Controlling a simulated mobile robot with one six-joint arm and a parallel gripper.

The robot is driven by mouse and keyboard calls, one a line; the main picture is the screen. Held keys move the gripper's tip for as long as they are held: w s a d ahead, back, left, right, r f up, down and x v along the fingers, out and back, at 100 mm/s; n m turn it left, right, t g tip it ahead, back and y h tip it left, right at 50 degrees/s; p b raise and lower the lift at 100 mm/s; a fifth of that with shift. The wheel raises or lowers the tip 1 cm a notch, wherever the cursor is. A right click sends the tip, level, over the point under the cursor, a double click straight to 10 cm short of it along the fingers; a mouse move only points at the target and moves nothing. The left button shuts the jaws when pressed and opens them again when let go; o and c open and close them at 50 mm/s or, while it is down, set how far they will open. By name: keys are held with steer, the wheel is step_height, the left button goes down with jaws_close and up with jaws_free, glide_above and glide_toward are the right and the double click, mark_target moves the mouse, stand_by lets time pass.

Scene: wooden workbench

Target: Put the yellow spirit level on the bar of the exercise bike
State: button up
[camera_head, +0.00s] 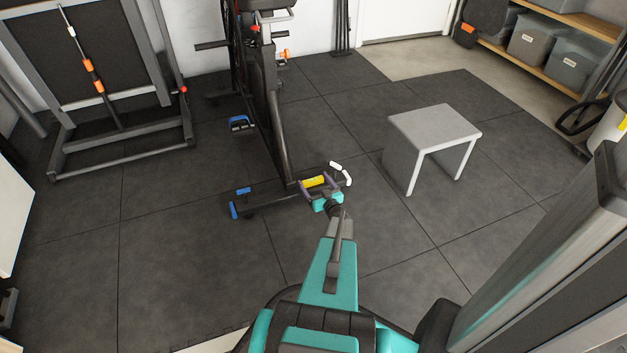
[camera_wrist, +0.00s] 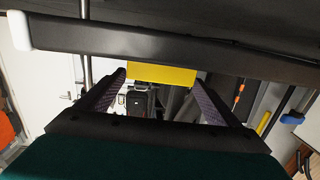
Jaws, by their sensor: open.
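The yellow spirit level (camera_head: 314,182) is at the low end of the exercise bike (camera_head: 268,95), near the end of my arm. It also shows in the wrist view (camera_wrist: 161,75), against the edge of a dark bar (camera_wrist: 200,52) with a white end cap. I cannot tell whether the level rests on that bar or only overlaps it in view. My gripper (camera_head: 319,187) is open, its fingers apart on either side of the level.
A grey stool (camera_head: 435,122) stands on the dark floor tiles to the right. A rack with a dark panel (camera_head: 85,50) stands at the left. Shelves with grey bins (camera_head: 540,42) are at the back right. The floor left of the bike is largely clear.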

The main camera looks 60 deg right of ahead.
steer(key=p+v, duration=0.2)
steer(key=v, duration=0.8)
steer(key=shift+s, duration=0.2)
steer(key=shift+a, duration=0.1)
